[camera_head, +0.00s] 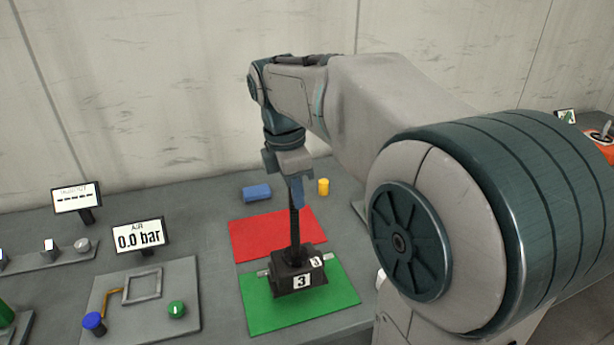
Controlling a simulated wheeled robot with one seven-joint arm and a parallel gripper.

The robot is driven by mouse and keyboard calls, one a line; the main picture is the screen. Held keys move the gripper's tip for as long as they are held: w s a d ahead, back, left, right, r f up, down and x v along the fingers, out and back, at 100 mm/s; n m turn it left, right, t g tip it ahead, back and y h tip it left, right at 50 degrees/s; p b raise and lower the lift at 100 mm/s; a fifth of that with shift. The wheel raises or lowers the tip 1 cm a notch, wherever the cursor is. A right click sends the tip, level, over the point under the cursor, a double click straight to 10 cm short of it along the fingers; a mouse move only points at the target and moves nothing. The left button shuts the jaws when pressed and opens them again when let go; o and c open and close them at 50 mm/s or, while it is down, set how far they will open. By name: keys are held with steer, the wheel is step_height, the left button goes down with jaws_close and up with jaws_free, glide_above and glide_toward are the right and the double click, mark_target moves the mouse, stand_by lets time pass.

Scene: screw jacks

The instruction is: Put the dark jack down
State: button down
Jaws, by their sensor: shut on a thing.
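The dark jack (292,276) is a black block with white labels reading 3 and a tall dark upright stem. It is upright over the green mat (325,306), towards the mat's back edge. I cannot tell whether its base touches the mat. My gripper (295,190) points down above it and is shut on the upper part of the stem. The fingertips partly hide the stem's top.
A red mat (262,237) lies just behind the green one.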

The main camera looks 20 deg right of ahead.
steer(key=shift+f, duration=1.95)
steer(key=c, duration=1.3)
jaws_free()
steer(key=shift+f, duration=0.15)
steer(key=shift+c, duration=0.2)
step_height(320, 180, up, 12)
steer(key=a, duration=0.2)
steer(key=s+d+f+m+t+y, duration=0.1)
steer(key=s+f+m+t, duration=0.2)
steer(key=s+f+m, duration=1.2)
step_height(320, 180, down, 2)
steer(key=m, duration=0.3)
steer(key=shift+d+f+p, duration=0.15)
steer(key=shift+d+p, duration=0.15)
steer(key=shift+d, duration=0.1)
